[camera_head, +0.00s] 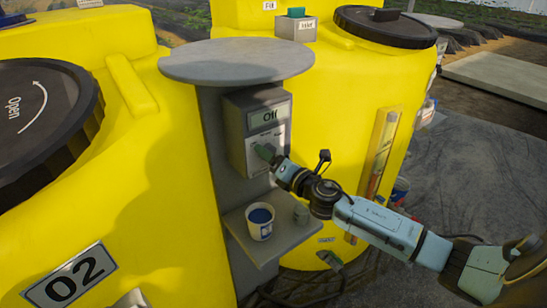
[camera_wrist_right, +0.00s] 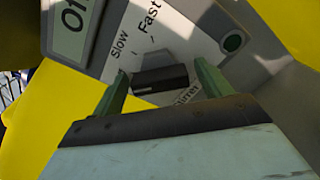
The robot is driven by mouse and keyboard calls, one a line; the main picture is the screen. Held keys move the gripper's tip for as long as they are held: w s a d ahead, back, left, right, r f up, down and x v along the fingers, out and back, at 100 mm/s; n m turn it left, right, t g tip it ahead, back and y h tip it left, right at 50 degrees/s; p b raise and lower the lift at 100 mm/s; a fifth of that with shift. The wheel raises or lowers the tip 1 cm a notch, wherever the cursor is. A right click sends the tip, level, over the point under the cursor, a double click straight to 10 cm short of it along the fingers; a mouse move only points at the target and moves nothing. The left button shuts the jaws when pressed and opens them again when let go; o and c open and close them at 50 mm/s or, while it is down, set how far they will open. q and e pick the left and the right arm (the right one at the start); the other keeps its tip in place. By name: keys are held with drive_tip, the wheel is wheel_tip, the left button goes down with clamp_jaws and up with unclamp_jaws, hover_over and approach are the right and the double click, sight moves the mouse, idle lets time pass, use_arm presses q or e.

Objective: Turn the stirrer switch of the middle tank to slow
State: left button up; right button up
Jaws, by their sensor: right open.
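The grey stirrer control box (camera_head: 236,128) stands on a post by the yellow tank marked 02 (camera_head: 68,276). Its display (camera_head: 270,115) reads Off. My right gripper (camera_head: 267,153) is at the lower front of the box. In the right wrist view the black switch knob (camera_wrist_right: 160,80) lies between the two green fingers of my right gripper (camera_wrist_right: 162,70), which is open around it with a small gap visible. The labels Slow (camera_wrist_right: 119,46) and Fast (camera_wrist_right: 149,19) show above the knob. The knob's exact pointing is hard to tell. My left gripper is not in view.
A round grey cover (camera_head: 236,60) juts out above the box. A shelf (camera_head: 278,238) below holds a white cup with blue contents (camera_head: 260,222) and a small grey item (camera_head: 301,214). Another yellow tank (camera_head: 345,75) stands behind.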

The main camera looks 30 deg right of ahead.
drive_tip(key=c, duration=1)
drive_tip(key=m, duration=0.4)
drive_tip(key=shift+p, duration=0.35)
drive_tip(key=m+p, duration=0.1)
drive_tip(key=m, duration=0.3)
drive_tip(key=shift+r+m, duration=0.1)
drive_tip(key=shift+m, duration=0.2)
drive_tip(key=shift+p, duration=0.3)
drive_tip(key=o, duration=1)
